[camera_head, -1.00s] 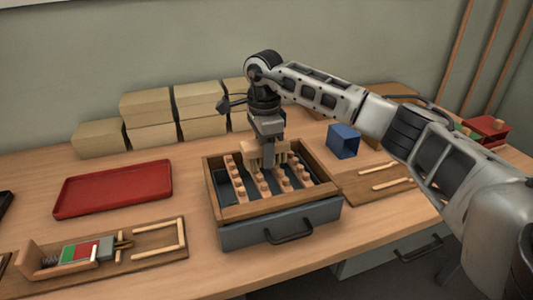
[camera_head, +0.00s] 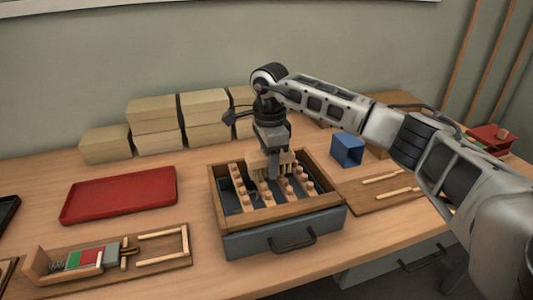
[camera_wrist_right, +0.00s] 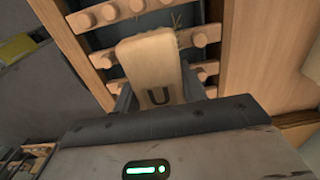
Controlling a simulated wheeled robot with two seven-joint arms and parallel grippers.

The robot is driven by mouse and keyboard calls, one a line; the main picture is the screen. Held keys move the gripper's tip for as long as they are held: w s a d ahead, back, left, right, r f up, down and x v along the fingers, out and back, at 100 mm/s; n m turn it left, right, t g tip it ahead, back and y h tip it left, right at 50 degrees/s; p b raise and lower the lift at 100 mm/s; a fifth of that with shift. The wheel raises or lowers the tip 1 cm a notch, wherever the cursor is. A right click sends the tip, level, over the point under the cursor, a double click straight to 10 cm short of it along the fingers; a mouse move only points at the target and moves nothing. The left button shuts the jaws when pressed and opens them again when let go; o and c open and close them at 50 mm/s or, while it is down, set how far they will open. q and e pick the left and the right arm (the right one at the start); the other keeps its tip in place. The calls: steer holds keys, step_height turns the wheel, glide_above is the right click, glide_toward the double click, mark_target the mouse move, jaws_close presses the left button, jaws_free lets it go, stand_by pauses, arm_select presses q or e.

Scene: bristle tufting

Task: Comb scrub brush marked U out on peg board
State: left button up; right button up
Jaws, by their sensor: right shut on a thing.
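The scrub brush (camera_wrist_right: 150,60) is a pale wooden block with a dark U on its face. My right gripper (camera_head: 270,165) is shut on the brush, which also shows in the head view (camera_head: 258,164). The brush is over the peg board (camera_head: 232,214), a wooden frame with rows of round pegs on slats above a dark tray. In the wrist view a few bristles stick out beyond the brush among the pegs. I cannot tell whether the bristles touch the pegs. My left gripper is not in view.
A red tray (camera_head: 118,194) lies to the left. A wooden fixture (camera_head: 160,250) with red and green parts is at front left. Stacked tan boxes (camera_head: 155,115) stand along the wall. A blue box (camera_head: 347,150) and a board with sticks (camera_head: 375,190) are to the right.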

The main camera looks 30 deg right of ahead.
steer(key=shift+s+a+p, duration=0.55)
steer(key=shift+s, duration=1.8)
steer(key=shift+w+d+r+b, duration=0.1)
steer(key=shift+w+d+b, duration=0.15)
steer(key=shift+w, duration=0.8)
steer(key=shift+w+d+b, duration=0.1)
steer(key=shift+w+d, duration=0.15)
steer(key=shift+w, duration=0.8)
steer(key=shift+w+d, duration=0.25)
steer(key=shift+w, duration=0.65)
steer(key=shift+s+a+f+p, duration=0.15)
steer(key=shift+s+p, duration=0.1)
steer(key=shift+s, duration=0.3)
steer(key=shift+s+a+f+p, duration=0.1)
steer(key=shift+s+a+p, duration=0.1)
steer(key=shift+s, duration=0.35)
steer(key=w+d+r+p, duration=0.1)
steer(key=w+r+p, duration=0.3)
steer(key=r, duration=0.2)
steer(key=shift+r, duration=0.25)
